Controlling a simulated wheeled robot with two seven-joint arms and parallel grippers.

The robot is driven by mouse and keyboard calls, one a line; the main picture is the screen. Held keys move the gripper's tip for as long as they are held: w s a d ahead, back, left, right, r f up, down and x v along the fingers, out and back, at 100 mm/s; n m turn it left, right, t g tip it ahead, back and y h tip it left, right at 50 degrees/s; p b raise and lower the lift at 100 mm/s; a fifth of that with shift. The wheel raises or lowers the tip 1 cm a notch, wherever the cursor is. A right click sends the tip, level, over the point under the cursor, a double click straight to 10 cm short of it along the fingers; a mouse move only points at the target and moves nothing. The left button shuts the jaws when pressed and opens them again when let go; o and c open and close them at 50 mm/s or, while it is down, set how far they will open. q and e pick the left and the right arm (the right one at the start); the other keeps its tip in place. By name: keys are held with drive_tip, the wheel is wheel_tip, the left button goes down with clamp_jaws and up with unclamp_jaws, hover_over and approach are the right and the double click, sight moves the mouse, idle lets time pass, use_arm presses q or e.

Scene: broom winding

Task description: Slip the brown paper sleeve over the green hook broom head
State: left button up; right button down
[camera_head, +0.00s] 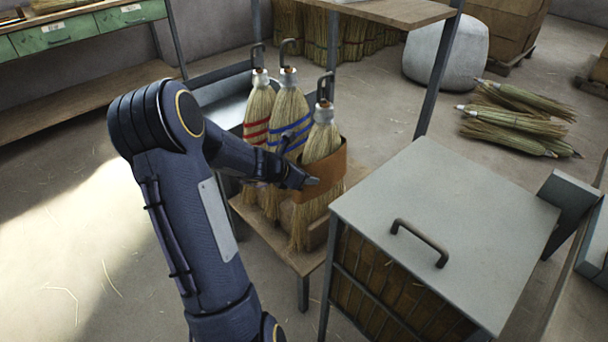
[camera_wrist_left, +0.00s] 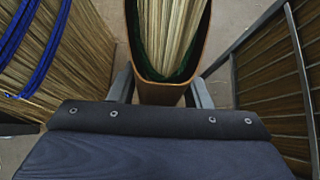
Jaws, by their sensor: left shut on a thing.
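The brown paper sleeve (camera_head: 333,174) stands around the hook broom at the right of the row. Straw of this broom head (camera_head: 321,143) shows above the sleeve and below it. In the left wrist view, green binding (camera_wrist_left: 178,76) shows on the straw just inside the sleeve (camera_wrist_left: 161,93). The straw fills most of the sleeve's opening. My left gripper (camera_head: 306,182) is shut on the near wall of the sleeve, with one finger on each side in the left wrist view (camera_wrist_left: 161,88). My right gripper is not in view.
A red-bound broom (camera_head: 259,112) and a blue-bound broom (camera_head: 290,105) stand close on the left, on the same wooden stand (camera_head: 303,262). A grey-topped cabinet with a handle (camera_head: 440,220) is close on the right. A shelf post (camera_head: 438,75) rises behind.

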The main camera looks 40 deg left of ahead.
use_arm(q)
drive_tip(key=shift+f+b, duration=1.05)
drive_tip(key=shift+f, duration=0.2)
drive_tip(key=shift+f+b, duration=0.75)
drive_tip(key=shift+f, duration=0.05)
drive_tip(key=o, duration=0.9)
drive_tip(key=p+v, duration=0.3)
drive_tip(key=v, duration=0.4)
drive_tip(key=shift+s+r, duration=0.25)
